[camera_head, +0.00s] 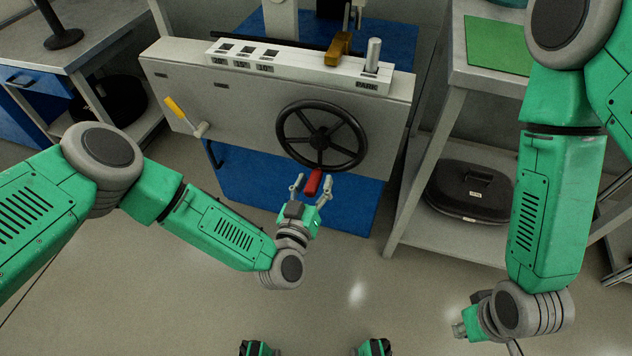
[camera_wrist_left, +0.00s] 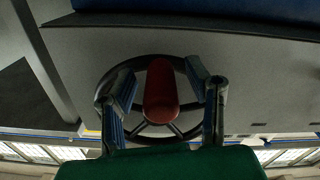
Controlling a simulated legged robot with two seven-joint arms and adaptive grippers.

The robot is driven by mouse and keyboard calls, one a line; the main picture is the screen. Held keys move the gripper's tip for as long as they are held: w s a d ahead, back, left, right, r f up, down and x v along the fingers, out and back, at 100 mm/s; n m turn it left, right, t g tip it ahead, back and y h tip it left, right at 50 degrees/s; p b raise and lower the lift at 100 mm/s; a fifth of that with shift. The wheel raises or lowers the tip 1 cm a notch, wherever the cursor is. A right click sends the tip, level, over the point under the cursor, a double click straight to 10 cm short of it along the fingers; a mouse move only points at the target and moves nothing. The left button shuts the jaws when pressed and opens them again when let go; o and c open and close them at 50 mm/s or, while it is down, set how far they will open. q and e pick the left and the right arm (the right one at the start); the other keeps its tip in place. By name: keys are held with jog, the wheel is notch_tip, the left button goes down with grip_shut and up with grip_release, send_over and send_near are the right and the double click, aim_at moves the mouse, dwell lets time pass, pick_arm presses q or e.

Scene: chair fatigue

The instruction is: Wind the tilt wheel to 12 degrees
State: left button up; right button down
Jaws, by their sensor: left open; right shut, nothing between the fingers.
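The tilt wheel (camera_head: 322,136) is a black spoked handwheel on the front of a grey panel (camera_head: 240,105). A red handle (camera_head: 313,182) sticks out at its lower rim. My left gripper (camera_head: 311,186) is open, with its fingers on either side of the red handle. In the left wrist view the red handle (camera_wrist_left: 161,92) lies between the two spread fingers, with gaps visible on both sides, and the wheel (camera_wrist_left: 150,130) is behind it. My right gripper (camera_head: 468,325) is low at the right, far from the wheel; its fingers are hardly visible.
A yellow-handled lever (camera_head: 176,108) is on the panel's left. Labelled slots, a brass-coloured block (camera_head: 338,48) and a metal pin (camera_head: 373,55) are on top. A bench with a green mat (camera_head: 497,46) and a black case (camera_head: 473,191) stands right. The floor in front is clear.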

pick_arm(q)
jog(key=shift+w+d, duration=0.2)
jog(key=shift+w, duration=0.45)
grip_shut()
jog(key=shift+a, duration=0.1)
